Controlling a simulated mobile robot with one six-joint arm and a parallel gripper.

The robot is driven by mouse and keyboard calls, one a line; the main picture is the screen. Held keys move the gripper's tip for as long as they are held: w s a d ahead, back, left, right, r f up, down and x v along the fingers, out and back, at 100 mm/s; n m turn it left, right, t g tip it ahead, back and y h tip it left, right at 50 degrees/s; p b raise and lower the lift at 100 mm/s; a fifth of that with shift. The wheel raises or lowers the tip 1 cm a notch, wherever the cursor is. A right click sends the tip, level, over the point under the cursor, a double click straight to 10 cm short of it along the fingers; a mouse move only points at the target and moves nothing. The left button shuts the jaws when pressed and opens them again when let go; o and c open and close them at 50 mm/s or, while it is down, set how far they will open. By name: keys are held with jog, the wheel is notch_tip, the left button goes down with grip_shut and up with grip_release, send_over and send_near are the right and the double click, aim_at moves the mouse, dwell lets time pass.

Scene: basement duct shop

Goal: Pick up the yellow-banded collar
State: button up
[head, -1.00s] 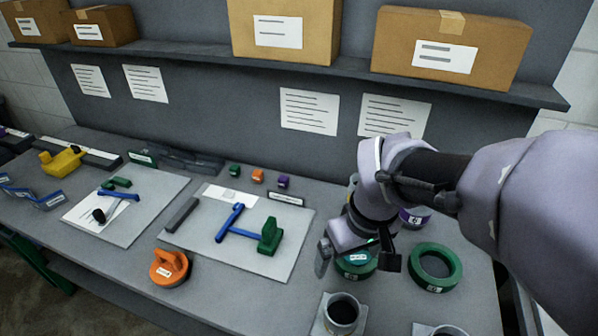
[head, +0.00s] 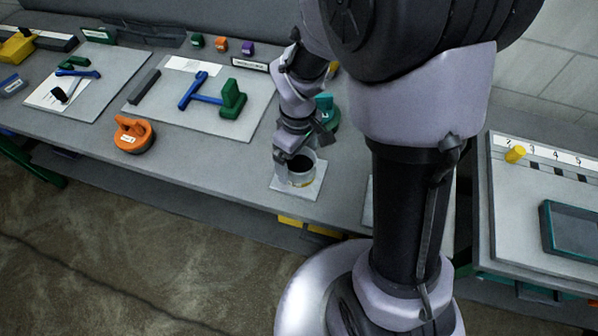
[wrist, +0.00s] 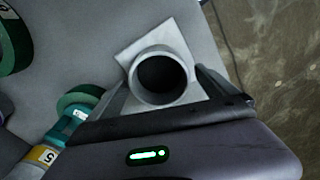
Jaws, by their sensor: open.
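A short grey collar (head: 309,170) with a yellow mark low on its side stands upright on a pale square pad (head: 283,187) near the bench's front edge. In the wrist view I look down on its round rim (wrist: 163,100) and dark hollow. My gripper (head: 290,158) is open at the collar. In the wrist view its fingers lie on either side of the collar; whether they touch it I cannot tell. Part of the collar is hidden behind my gripper in the head view. Another piece with a yellow band and a "5" label (wrist: 40,158) lies at lower left there.
A teal piece (head: 326,112) stands behind my gripper; green rings (wrist: 14,40) show at left in the wrist view. An orange round-based piece (head: 134,136) and a board with blue and green parts (head: 262,112) lie left. A side bench (head: 510,215) is right.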

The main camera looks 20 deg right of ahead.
aim_at(299, 167)
notch_tip(299, 167, down, 4)
jog(key=shift+s+r+b, duration=0.1)
jog(key=shift+s+b, duration=0.05)
jog(key=shift+b, duration=0.65)
jog(key=shift+r, duration=0.1)
jog(key=c, duration=1.6)
